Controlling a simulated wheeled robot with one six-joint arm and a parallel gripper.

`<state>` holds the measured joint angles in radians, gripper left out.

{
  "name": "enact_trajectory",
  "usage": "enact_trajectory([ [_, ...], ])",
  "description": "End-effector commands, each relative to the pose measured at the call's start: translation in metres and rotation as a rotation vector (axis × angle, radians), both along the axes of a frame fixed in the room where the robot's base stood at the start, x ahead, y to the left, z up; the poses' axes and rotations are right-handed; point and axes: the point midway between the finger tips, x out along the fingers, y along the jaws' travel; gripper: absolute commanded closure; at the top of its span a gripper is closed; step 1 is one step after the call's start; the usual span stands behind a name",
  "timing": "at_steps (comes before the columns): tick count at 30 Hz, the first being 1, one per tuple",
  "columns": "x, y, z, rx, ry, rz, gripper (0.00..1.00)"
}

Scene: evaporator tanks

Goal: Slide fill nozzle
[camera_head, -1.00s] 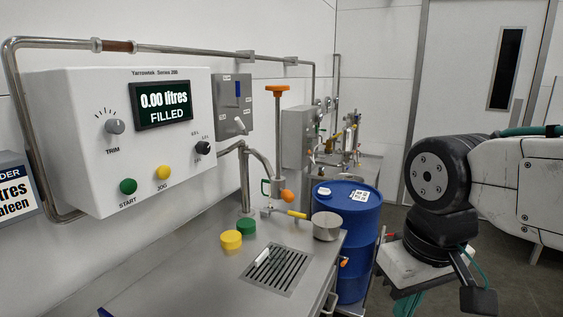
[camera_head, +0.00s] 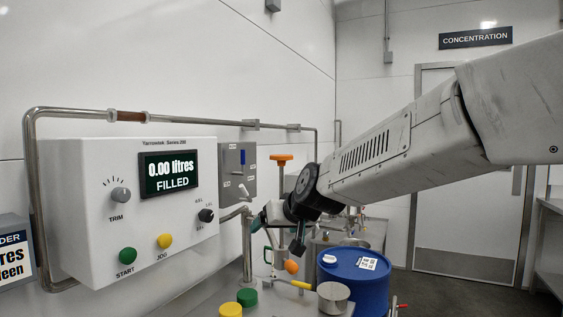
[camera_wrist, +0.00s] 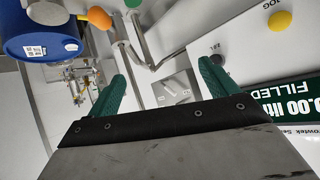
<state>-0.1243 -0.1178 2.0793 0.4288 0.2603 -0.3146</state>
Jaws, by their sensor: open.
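In the wrist view, steel pipework (camera_wrist: 128,45) shows beyond the fingers, with the orange ball (camera_wrist: 98,17) at the upper left. My gripper (camera_wrist: 161,72) has two green fingers spread wide with nothing between them. In the head view my gripper (camera_head: 262,224) appears in front of the nozzle's upper part; contact cannot be told.
The white control panel (camera_head: 105,215) reads 0.00 litres filled. A blue drum (camera_head: 352,290) stands right of the nozzle, and a steel cup (camera_head: 333,297) is beside it. A grey wall box (camera_head: 236,165) is behind.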

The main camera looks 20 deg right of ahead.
Motion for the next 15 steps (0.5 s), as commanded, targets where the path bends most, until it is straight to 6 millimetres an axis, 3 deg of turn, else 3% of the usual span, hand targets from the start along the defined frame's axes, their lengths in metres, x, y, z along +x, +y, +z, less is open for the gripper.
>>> enact_trajectory([
  [1,0.032,0.0,0.019,0.001,-0.108,-0.033,0.14],
  [3,0.065,-0.007,0.052,-0.01,-0.265,-0.093,0.14],
  [6,0.089,-0.025,0.098,-0.038,-0.45,-0.183,0.14],
  [9,0.093,-0.04,0.134,-0.07,-0.574,-0.252,0.14],
  [15,0.099,-0.051,0.147,-0.124,-0.639,-0.288,0.14],
])
